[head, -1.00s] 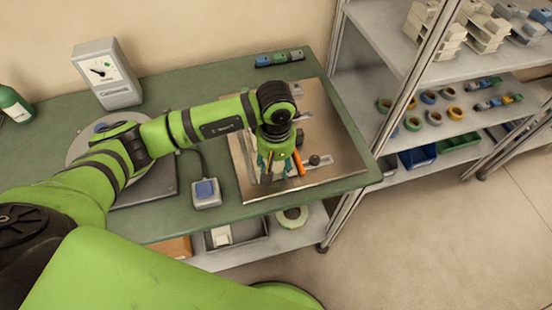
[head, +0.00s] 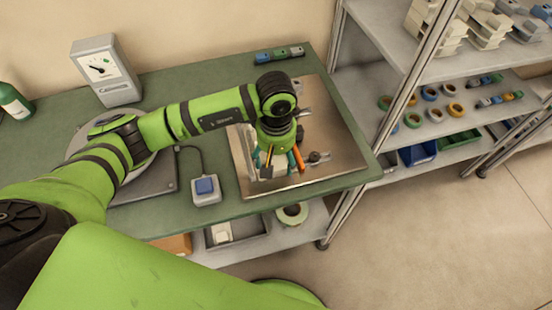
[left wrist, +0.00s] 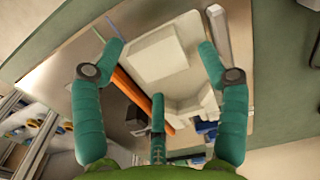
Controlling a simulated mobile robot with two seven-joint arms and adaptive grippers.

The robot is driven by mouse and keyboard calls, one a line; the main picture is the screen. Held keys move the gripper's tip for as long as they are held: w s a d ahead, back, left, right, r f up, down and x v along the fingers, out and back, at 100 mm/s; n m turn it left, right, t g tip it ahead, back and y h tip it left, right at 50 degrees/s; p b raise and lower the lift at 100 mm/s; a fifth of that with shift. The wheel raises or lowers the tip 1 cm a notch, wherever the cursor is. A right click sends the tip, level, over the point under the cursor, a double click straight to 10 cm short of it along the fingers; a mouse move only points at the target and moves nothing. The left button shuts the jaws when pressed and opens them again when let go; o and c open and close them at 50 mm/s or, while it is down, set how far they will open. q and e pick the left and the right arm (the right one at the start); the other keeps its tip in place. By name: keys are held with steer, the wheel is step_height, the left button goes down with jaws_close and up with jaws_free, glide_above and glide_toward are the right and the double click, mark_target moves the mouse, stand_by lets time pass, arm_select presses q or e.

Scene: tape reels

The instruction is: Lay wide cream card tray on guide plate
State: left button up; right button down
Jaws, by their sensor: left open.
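My left gripper (head: 277,167) points down over the metal guide plate (head: 338,138) on the bench. Its teal fingers also show in the left wrist view (left wrist: 160,70), spread apart and open. A cream tray (left wrist: 160,62) lies below and between these fingers in the left wrist view, and I see no finger clearly closed on it. In the head view the gripper hides most of it. An orange bar (left wrist: 136,94) runs alongside the tray, and orange also shows at the fingers in the head view. My right gripper is not in view.
A blue-topped switch box (head: 206,190) and a gauge box (head: 105,72) stand on the green bench left of the plate. A small coloured strip (head: 280,54) lies at the back. Shelves (head: 430,125) with rings and bins stand at right. The plate's right side is mostly clear.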

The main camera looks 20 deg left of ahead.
arm_select(q)
step_height(320, 180, up, 11)
steer(key=b, duration=0.3)
